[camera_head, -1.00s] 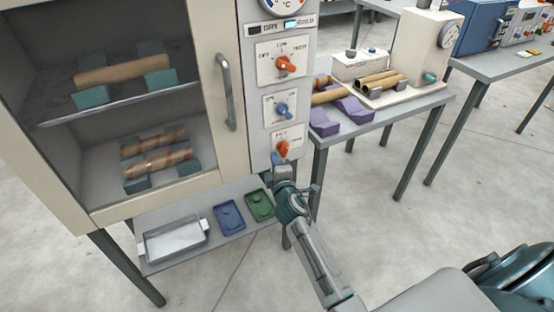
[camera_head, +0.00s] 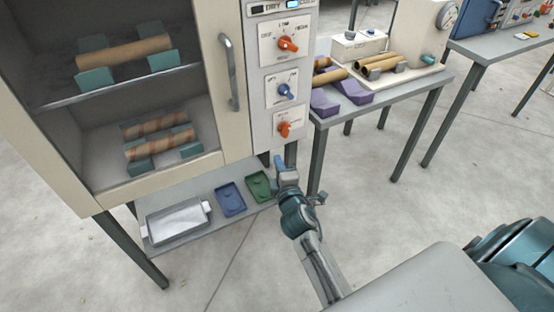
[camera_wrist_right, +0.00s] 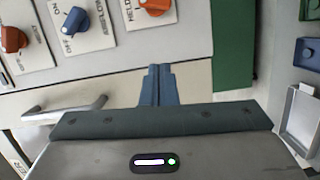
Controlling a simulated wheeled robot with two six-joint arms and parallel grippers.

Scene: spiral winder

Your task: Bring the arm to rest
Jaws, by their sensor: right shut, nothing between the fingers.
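My right gripper (camera_head: 281,163) is in front of the oven cabinet, just below the lowest orange knob (camera_head: 284,129) of the control panel. It is shut and empty, a little apart from the knob. In the right wrist view its closed blue fingers (camera_wrist_right: 158,85) point at the pale cabinet front, and the orange knob (camera_wrist_right: 155,5) shows beyond them at the top edge. My left gripper is not in view.
The cabinet with door handle (camera_head: 228,73) holds tubes on teal cradles. A shelf below carries a metal tray (camera_head: 176,222), a blue tray (camera_head: 230,198) and a green tray (camera_head: 260,186). A side table (camera_head: 400,92) stands right. Open floor lies at the lower right.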

